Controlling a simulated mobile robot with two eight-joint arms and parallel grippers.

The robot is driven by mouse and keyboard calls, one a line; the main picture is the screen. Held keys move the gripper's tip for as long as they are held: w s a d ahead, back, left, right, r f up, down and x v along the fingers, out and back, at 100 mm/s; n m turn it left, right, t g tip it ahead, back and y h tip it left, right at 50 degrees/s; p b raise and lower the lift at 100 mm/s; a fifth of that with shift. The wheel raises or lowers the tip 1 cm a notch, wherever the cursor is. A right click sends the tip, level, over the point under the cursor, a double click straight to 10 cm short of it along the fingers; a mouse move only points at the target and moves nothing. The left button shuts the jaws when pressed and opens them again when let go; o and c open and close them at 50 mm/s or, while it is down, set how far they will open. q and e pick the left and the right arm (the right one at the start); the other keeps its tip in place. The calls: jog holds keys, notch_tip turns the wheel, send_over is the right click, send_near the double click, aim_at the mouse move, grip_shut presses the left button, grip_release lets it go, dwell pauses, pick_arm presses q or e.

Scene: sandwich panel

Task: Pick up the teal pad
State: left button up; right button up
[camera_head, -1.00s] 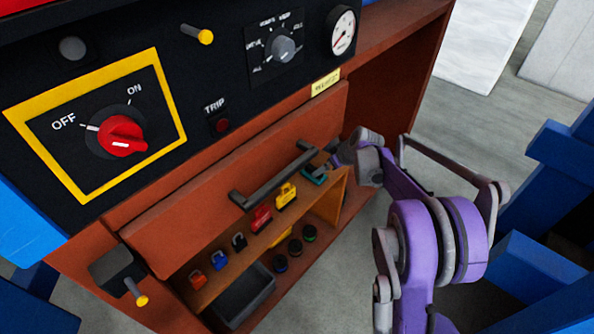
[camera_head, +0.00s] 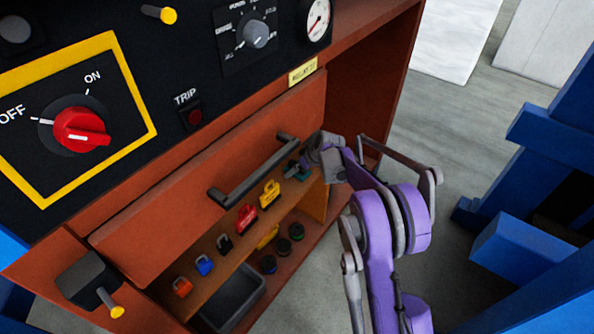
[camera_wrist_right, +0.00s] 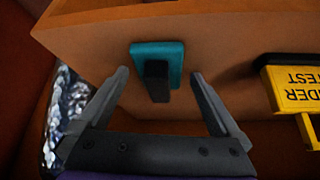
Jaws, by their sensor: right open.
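The teal pad (camera_wrist_right: 174,59) shows in the right wrist view on the orange-brown shelf wall, with a dark block on its front. My right gripper (camera_wrist_right: 157,73) is open, with one finger on each side of the pad and nothing between them but the pad's dark block ahead. In the head view a small part of the teal pad (camera_head: 303,174) shows at the right end of the upper shelf, mostly hidden by my right gripper (camera_head: 298,166). My left gripper is not in view.
A grey drawer handle (camera_head: 255,173) juts out above the shelf. Several padlocks, such as the red one (camera_head: 246,219), line the shelf. A dark bin (camera_head: 254,299) is below.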

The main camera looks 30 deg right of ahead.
aim_at(295, 163)
jog(key=c, duration=1.4)
jog(key=shift+r, duration=0.15)
jog(key=shift+r, duration=0.25)
notch_tip(295, 163, up, 3)
jog(key=shift+r+p, duration=0.1)
jog(key=shift+p, duration=0.55)
jog(key=s+d, duration=0.1)
jog(key=s, duration=0.8)
jog(key=s+d+p, duration=0.1)
jog(key=s+d, duration=0.1)
jog(key=s, duration=0.6)
jog(key=shift+s+d+f+p, duration=0.2)
jog(key=shift+s+d+p, duration=0.05)
jog(key=shift+s+p, duration=0.1)
